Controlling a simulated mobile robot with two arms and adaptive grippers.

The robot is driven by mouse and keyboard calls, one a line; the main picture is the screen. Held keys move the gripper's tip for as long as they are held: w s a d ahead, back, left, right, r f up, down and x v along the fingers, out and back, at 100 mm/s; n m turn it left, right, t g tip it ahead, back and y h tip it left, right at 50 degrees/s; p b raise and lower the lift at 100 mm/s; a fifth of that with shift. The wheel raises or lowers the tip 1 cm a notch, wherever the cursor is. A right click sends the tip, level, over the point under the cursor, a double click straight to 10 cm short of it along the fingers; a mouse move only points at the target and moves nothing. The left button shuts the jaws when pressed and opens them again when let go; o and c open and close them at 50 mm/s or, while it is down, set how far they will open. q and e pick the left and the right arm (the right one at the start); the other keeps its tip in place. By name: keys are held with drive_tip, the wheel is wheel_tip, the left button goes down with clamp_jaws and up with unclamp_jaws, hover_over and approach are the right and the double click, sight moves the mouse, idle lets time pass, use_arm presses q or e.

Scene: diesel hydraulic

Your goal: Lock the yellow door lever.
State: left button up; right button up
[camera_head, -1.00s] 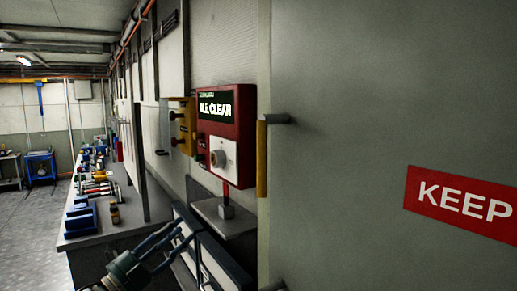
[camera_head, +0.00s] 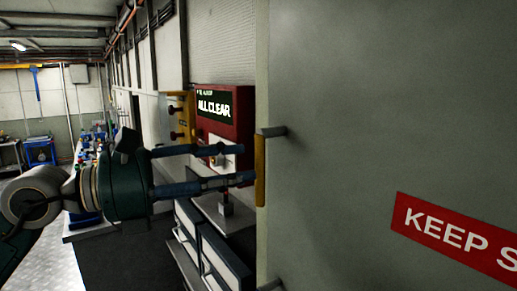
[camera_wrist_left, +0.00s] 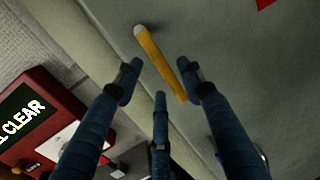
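The yellow door lever (camera_head: 260,172) hangs straight down from a grey pivot pin (camera_head: 272,131) at the left edge of the grey door (camera_head: 360,90). My left gripper (camera_head: 244,164) reaches in from the left, its fingertips close to the lever's left side. In the left wrist view the gripper (camera_wrist_left: 159,80) is open, with three dark blue fingers spread. The lever (camera_wrist_left: 158,60) runs between the two upper fingers there, its lower end close to the right fingertip. I cannot tell whether they touch. My right gripper is not in view.
A red "ALL CLEAR" box (camera_head: 240,105) is on the wall just behind the fingers, with a yellow box (camera_head: 180,122) beside it. A red "KEEP" sign (camera_head: 455,238) is on the door. A workbench stands along the wall at left.

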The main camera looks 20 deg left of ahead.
sight(258, 166)
use_arm(q)
drive_tip(key=p+x, duration=0.2)
drive_tip(key=x, duration=0.3)
drive_tip(key=shift+p, duration=0.4)
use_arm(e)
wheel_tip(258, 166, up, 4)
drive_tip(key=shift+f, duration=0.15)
use_arm(q)
drive_tip(key=shift+c, duration=0.3)
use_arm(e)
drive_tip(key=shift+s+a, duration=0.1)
use_arm(q)
clamp_jaws()
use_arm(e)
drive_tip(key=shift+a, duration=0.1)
